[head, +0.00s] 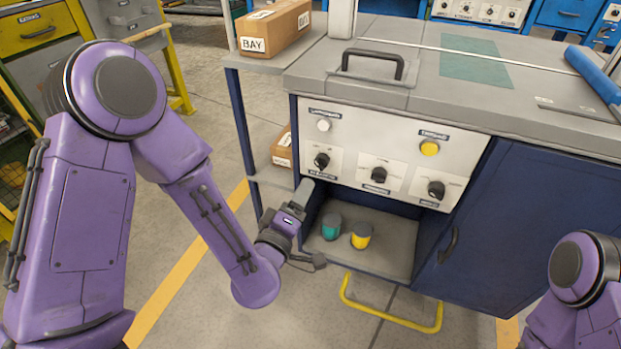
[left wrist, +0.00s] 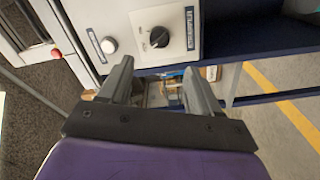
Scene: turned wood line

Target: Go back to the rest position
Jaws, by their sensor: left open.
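My left gripper (head: 300,194) is in front of the left side of the workbench, just below the control panel (head: 380,155) and at the left edge of the open compartment (head: 397,250). In the left wrist view its two fingers (left wrist: 160,90) are apart with nothing between them. The panel's white button and a black knob (left wrist: 158,37) show just beyond the fingers there. In the head view only part of my right arm (head: 577,290) shows at the lower right; its gripper is outside the picture.
A teal-topped can (head: 331,227) and a yellow-topped can (head: 361,236) stand in the compartment. A yellow rail (head: 390,318) sticks out low in front. A blue door (head: 530,220) is to the right. A cardboard box (head: 275,27) sits on the side shelf.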

